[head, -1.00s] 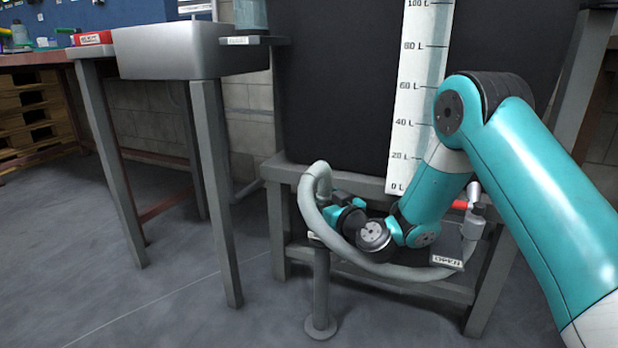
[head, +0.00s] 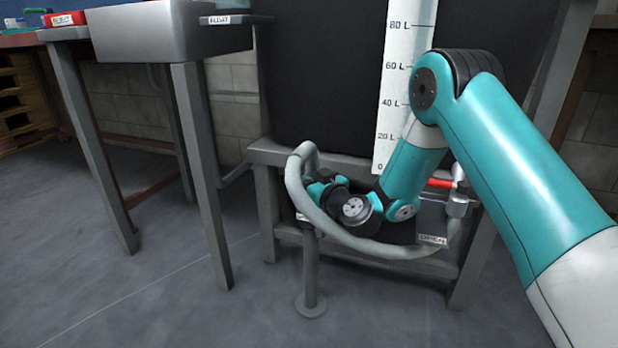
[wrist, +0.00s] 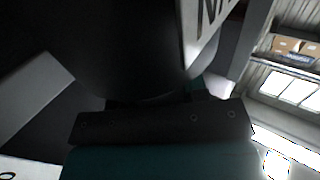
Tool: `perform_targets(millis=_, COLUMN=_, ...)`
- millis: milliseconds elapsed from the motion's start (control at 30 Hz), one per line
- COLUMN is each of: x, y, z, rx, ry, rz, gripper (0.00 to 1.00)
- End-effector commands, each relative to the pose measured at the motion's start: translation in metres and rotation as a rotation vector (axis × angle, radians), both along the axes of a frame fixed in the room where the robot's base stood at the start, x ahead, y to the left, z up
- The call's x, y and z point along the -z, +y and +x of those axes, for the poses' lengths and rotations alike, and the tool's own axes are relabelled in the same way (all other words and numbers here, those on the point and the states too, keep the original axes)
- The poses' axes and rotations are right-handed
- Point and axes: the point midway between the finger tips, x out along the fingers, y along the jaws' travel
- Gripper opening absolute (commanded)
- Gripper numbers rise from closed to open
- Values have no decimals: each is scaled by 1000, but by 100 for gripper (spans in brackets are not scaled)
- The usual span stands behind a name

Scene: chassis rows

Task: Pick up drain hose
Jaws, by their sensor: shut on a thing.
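The drain hose (head: 350,238) is a thick grey tube. In the head view it runs from the valve fitting (head: 459,203) at the right, sags in front of the stand, and curves up at the left into a raised bend. My gripper (head: 314,190) is at that raised left bend, low in front of the black tank, and is shut on the hose. Its fingertips are mostly hidden by the hose and my wrist. The wrist view is dark and close up, and the hose cannot be made out there.
The black tank (head: 320,80) with a white litre scale (head: 406,80) rests on a grey stand (head: 268,215). A short post with a round foot (head: 310,304) stands below the hose. A grey basin (head: 170,32) on legs stands left. A red valve handle (head: 440,183) is at right. Floor in front is open.

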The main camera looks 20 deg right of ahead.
Motion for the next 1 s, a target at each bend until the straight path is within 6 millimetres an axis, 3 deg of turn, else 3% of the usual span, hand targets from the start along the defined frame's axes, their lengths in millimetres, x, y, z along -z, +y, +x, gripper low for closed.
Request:
perform_targets(millis=267, x=-50, y=1, z=0, rx=-2, ry=-4, rz=-1, gripper=6)
perform_targets(millis=700, x=-167, y=2, z=0, rx=-3, ry=-3, rz=0, gripper=6)
perform_targets(millis=1000, x=-196, y=1, z=0, rx=-2, ry=-1, rz=0, gripper=6)
